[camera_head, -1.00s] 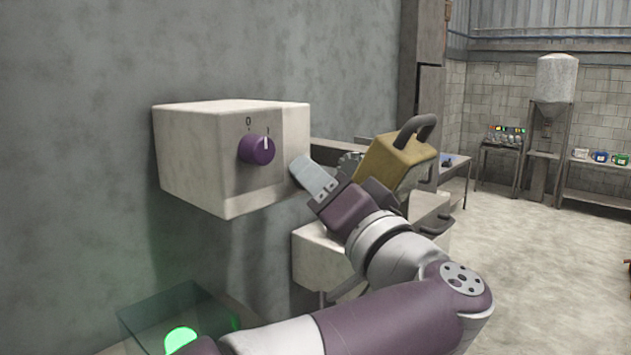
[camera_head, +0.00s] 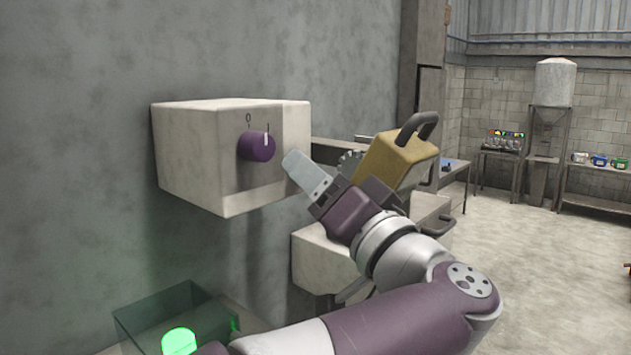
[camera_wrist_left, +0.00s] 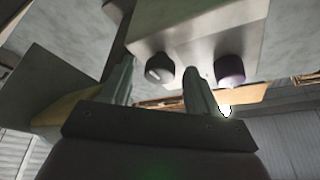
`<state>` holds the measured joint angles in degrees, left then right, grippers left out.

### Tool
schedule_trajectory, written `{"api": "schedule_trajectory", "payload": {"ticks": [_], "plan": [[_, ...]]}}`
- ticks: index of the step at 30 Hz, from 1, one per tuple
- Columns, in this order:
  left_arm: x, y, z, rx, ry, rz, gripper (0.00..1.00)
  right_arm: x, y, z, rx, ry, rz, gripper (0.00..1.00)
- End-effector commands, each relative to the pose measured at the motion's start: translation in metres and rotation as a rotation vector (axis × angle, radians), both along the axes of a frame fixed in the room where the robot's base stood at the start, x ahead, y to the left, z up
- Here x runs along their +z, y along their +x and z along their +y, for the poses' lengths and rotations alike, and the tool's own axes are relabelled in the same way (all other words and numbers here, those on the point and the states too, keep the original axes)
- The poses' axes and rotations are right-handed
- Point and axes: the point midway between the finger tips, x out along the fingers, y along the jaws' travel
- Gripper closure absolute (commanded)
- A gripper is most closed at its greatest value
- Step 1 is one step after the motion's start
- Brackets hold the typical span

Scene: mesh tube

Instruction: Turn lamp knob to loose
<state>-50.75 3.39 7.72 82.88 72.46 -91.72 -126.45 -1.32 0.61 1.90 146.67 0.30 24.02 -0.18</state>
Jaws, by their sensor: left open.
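A pale box (camera_head: 195,165) on the grey wall carries a purple knob (camera_head: 257,146) with a white pointer line beside the right-hand of two marks, 0 and I. In the left wrist view, a black knob (camera_wrist_left: 159,69) and a purple knob (camera_wrist_left: 229,70) sit on the box. My left gripper (camera_head: 296,166) is open at the box's right side, to the right of the purple knob and apart from it. In the left wrist view, the black knob appears between the fingers of the gripper (camera_wrist_left: 158,82); contact cannot be told. The black knob does not show in the head view. My right gripper is out of view.
A lit green lamp (camera_head: 180,342) is in a clear-walled case (camera_head: 160,304) below the box. The floor at right is clear.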

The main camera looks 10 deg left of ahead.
Motion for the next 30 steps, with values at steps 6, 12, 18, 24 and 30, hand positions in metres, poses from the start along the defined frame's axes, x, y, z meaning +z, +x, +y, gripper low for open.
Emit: {"api": "schedule_trajectory", "payload": {"ticks": [6, 12, 18, 24, 30], "plan": [[-0.025, -0.037, -0.032, -0.008, -0.002, 0.000, 0.40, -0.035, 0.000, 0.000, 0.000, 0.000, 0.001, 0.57], [-0.037, -0.073, -0.061, -0.004, -0.002, 0.000, 0.40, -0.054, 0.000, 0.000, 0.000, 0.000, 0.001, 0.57], [-0.039, -0.088, -0.073, -0.002, -0.001, 0.001, 0.40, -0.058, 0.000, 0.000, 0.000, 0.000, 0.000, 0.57], [-0.038, -0.089, -0.073, 0.000, -0.002, 0.000, 0.40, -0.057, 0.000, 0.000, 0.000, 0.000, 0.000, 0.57], [-0.036, -0.083, -0.067, 0.024, 0.000, 0.001, 0.40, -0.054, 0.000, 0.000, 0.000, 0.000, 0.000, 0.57]]}}
